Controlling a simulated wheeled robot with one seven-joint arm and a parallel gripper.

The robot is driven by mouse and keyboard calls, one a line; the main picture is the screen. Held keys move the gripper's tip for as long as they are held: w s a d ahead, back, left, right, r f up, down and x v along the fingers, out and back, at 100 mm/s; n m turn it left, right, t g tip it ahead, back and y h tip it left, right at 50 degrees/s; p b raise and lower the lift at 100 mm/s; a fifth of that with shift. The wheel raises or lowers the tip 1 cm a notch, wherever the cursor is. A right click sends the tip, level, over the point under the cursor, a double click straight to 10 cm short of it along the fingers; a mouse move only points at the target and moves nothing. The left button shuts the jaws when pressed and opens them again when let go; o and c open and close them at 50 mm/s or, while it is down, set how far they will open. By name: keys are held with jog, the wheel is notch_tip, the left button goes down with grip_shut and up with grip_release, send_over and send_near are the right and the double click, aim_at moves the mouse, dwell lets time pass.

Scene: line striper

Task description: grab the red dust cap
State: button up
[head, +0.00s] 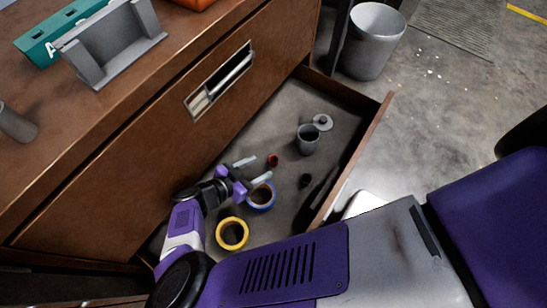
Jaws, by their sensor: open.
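The red dust cap (273,160) is a small red piece lying on the floor of an open drawer (283,113) in the head view. My gripper (253,170) is inside the drawer area, with its two pale fingers spread apart and pointing right toward the cap. The cap sits just beyond the fingertips, nearer the upper finger. Nothing shows between the fingers. I cannot tell how high the fingers are above the drawer floor.
Beside my gripper lies a blue-edged tape roll (261,196), with a yellow ring (232,233) below it. A grey cup (308,139), a grey lid (323,122) and a small black piece (305,181) lie to the right. The drawer's front wall (352,160) bounds the right side.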

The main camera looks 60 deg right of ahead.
aim_at(276, 158)
jog(key=b+x, duration=0.1)
jog(key=x, duration=0.5)
jog(key=shift+s+d+f+b, duration=0.1)
jog(key=shift+d+b, duration=0.1)
jog(key=shift+b, duration=0.15)
grip_shut()
